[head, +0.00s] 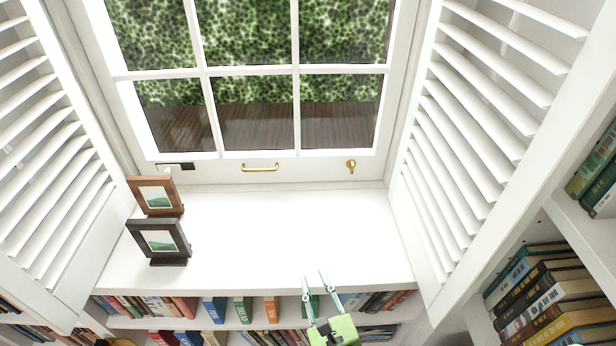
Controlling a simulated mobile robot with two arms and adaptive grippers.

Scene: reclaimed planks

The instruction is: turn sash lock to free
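The sash window (224,156) stands behind a white sill, with a brass handle (260,168) at the middle of its bottom rail. A small brass sash lock (351,166) sits at the right of that rail, its lever seeming to point down. A dark fitting (176,166) is on the left of the rail. My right gripper (327,275) is green with thin pale fingers spread apart. It is open and empty, at the front edge of the sill, below and well apart from the lock.
Two picture frames, one brown (157,196) and one dark (159,241), stand on the left of the sill (290,230). Its middle and right are clear. Louvred shutters (465,110) flank both sides. Bookshelves lie below and at right, with a book stack (540,295).

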